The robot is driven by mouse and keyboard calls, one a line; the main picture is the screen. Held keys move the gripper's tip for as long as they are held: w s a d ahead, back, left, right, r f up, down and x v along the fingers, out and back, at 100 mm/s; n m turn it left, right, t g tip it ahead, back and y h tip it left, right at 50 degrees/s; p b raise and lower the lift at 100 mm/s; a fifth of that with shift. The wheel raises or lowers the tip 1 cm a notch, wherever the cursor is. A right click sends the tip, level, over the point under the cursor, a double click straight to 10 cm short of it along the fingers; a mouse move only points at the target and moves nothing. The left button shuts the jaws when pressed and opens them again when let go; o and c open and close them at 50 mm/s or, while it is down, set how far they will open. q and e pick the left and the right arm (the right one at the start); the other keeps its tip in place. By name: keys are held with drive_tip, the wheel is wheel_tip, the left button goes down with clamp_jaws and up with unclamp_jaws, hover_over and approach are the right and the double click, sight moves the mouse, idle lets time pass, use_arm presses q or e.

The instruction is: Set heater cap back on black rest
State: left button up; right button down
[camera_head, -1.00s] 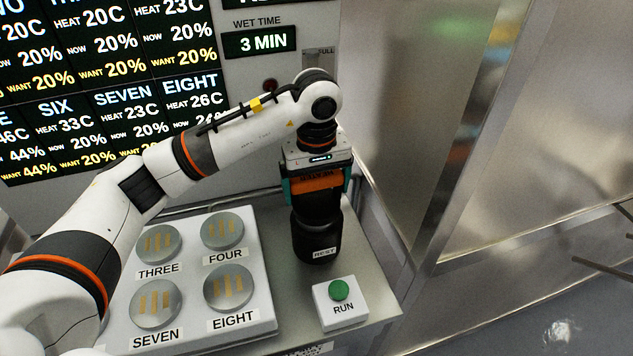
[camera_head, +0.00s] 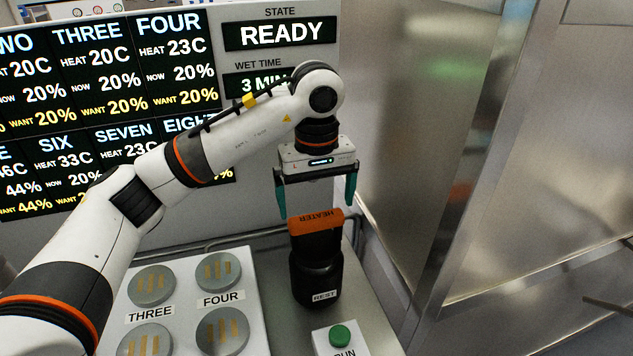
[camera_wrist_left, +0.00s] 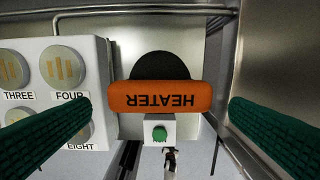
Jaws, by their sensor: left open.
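The heater cap (camera_head: 315,222), with an orange grip bar lettered HEATER and a dark body, sits upright on the black rest (camera_head: 318,282) labelled REST. In the left wrist view the cap's orange bar (camera_wrist_left: 161,98) lies between and beyond the fingers, with a dark round part behind it. My left gripper (camera_head: 316,203) is open above the cap, its green fingers apart on either side of the bar and not touching it. The joint between cap and rest is hard to make out, dark on dark. My right gripper is not in view.
A white block with round numbered pads (camera_head: 219,272) stands left of the rest. A green RUN button (camera_head: 340,337) is in front of it. A display panel (camera_head: 281,33) reading READY stands behind. A metal wall (camera_head: 400,150) rises on the right.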

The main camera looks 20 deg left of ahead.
use_arm(q)
wheel_tip(320, 180, up, 5)
drive_tip(key=shift+r, duration=0.1)
idle(0.5)
